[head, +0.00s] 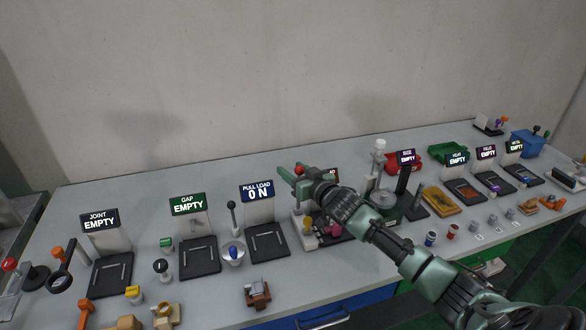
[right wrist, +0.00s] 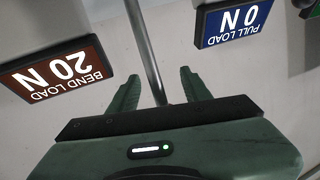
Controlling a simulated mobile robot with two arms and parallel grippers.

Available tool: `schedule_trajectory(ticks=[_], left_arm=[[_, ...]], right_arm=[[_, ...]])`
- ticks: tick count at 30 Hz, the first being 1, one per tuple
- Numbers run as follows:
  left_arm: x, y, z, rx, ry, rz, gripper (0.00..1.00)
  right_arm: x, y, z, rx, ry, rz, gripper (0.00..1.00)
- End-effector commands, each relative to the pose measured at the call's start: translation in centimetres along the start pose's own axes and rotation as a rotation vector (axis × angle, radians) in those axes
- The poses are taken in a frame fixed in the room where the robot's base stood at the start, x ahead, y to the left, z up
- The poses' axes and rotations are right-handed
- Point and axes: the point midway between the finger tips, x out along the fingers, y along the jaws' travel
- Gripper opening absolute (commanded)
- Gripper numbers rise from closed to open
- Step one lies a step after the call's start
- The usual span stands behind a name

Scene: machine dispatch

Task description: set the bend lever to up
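The bend lever shows its red knob (head: 299,169) at the fingers of my right gripper (head: 289,180) in the head view; most of its rod is hidden there. In the right wrist view a thin grey rod (right wrist: 149,50) runs between the two green fingers of the gripper (right wrist: 160,92). The fingers stand apart, with a visible gap on the right of the rod; contact on the left is unclear. The brown bend load display (right wrist: 57,70) reads 20 N. My left gripper is not in view.
The blue pull load display (head: 257,191) reads 0 N, with a dark-knobbed lever (head: 232,206) beside it. Cups and small parts crowd the table (head: 205,290). The wall behind is bare.

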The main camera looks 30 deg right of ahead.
Motion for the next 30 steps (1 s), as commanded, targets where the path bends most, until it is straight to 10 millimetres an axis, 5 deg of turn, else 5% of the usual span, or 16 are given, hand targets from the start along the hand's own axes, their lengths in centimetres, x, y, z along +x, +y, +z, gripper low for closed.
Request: schedule_trajectory(ticks=[8,21,30], left_arm=[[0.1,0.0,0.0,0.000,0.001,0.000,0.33],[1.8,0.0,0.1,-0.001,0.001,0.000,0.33],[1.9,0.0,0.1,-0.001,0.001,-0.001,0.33]], right_arm=[[-0.2,0.0,-0.4,-0.001,0.007,-0.002,0.48],[-6.3,0.1,0.2,0.000,0.001,-0.002,0.48],[-7.5,0.2,-0.1,0.001,0.001,0.000,0.48]])
